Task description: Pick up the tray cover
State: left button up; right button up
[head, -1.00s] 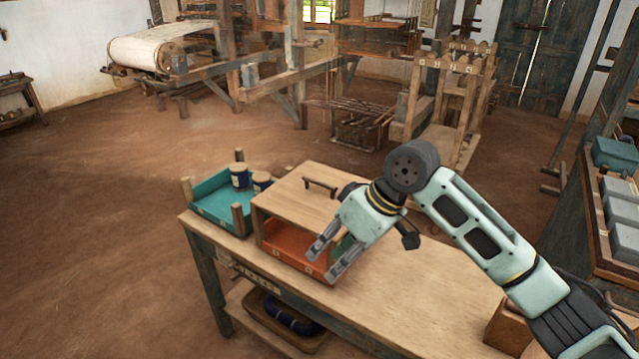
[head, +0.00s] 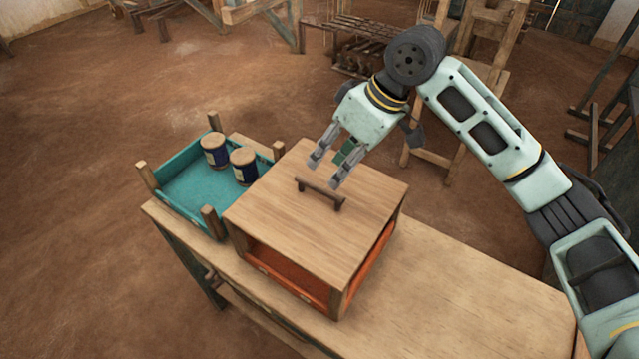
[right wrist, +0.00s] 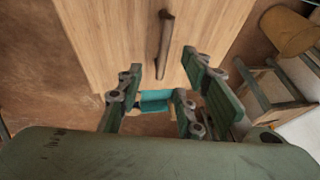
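The tray cover (head: 290,220) is a flat wooden board with a dark bar handle (head: 321,193) on top. It lies over an orange tray (head: 290,275) on the wooden table. My right gripper (head: 325,172) is open and empty, just behind and above the handle in the head view. In the right wrist view the handle (right wrist: 165,45) shows beyond and between the two spread fingers (right wrist: 162,85), above the cover's wood (right wrist: 110,40). I cannot tell the exact height of the fingers over the cover. My left gripper is not in view.
A teal tray (head: 185,190) with wooden corner posts stands left of the cover and holds two dark-blue tins with pale lids (head: 215,150). The tabletop (head: 440,290) right of the cover is clear. Loom frames stand behind.

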aim_at(319, 186)
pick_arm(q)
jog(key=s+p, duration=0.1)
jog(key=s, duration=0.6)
pick_arm(e)
jog(key=shift+s+a+f, duration=0.3)
jog(key=shift+a+f, duration=0.05)
jog(key=shift+f, duration=0.3)
jog(key=shift+s+a+f, duration=0.25)
jog(key=shift+a+f, duration=0.05)
jog(key=shift+f, duration=0.3)
jog(key=p+x, duration=0.1)
jog(key=x, duration=0.1)
jog(key=shift+w+f, duration=0.2)
jog(key=shift+f, duration=0.2)
jog(key=shift+w+a+f, duration=0.2)
jog(key=shift+f, duration=0.45)
jog(key=c, duration=0.9)
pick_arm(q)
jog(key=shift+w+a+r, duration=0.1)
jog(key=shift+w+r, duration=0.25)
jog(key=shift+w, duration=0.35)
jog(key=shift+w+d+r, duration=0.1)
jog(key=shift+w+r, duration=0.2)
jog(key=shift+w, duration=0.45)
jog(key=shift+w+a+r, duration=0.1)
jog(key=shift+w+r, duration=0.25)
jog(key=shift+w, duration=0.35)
pick_arm(e)
grip_shut()
